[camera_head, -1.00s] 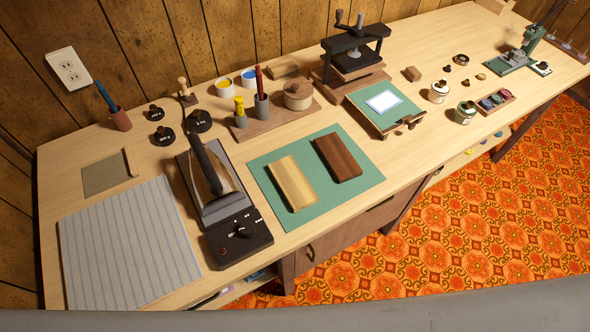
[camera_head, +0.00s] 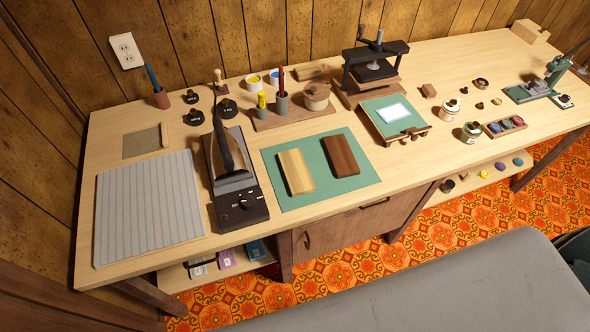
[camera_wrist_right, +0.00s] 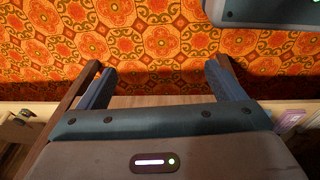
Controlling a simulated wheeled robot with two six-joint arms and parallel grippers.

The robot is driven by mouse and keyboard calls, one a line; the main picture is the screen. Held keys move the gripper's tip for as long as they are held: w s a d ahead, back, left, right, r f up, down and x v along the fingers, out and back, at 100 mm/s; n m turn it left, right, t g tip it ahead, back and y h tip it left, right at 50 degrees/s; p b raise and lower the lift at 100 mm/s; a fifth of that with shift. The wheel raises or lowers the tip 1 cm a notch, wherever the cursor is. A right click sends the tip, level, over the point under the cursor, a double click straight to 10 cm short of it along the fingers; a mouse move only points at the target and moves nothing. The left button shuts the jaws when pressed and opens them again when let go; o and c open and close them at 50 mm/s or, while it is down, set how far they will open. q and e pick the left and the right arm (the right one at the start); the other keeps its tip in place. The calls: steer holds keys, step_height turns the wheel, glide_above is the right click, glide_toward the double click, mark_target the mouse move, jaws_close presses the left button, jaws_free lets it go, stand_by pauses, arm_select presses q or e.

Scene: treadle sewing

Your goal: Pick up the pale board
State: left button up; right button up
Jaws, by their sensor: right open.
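The pale board (camera_head: 296,172) lies flat on a green mat (camera_head: 275,192) on the workbench in the head view. A dark brown board (camera_head: 341,156) lies beside it on the right, apart from it. My right gripper (camera_wrist_right: 157,78) shows in the right wrist view with its two fingers spread wide and nothing between them. Behind the fingers is the orange patterned floor. The pale board does not show in the right wrist view. My left gripper does not show in either view.
A black iron-like tool on a dark base (camera_head: 239,207) stands just left of the mat. A striped cloth (camera_head: 149,208) covers the bench's left end. A press (camera_head: 373,68) and a green-topped board (camera_head: 391,117) stand to the right. A shelf below holds small items.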

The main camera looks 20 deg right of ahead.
steer(key=w+a+r+p, duration=0.1)
steer(key=w+r+p, duration=0.35)
steer(key=r, duration=1.05)
step_height(320, 180, up, 31)
steer(key=g+p, duration=0.2)
steer(key=p, duration=0.5)
glide_above(296, 169)
steer(key=shift+y, duration=0.4)
step_height(296, 169, down, 5)
steer(key=shift+w+d+f+p, duration=0.1)
steer(key=shift+f+p, duration=0.05)
steer(key=shift+p, duration=0.35)
steer(key=f+p, duration=0.1)
steer(key=f, duration=0.1)
steer(key=f+p, duration=0.1)
steer(key=shift+s+f, duration=0.2)
steer(key=shift+f, duration=0.9)
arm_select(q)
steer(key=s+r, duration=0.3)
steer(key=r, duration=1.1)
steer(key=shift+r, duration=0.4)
arm_select(e)
steer(key=c, duration=1.1)
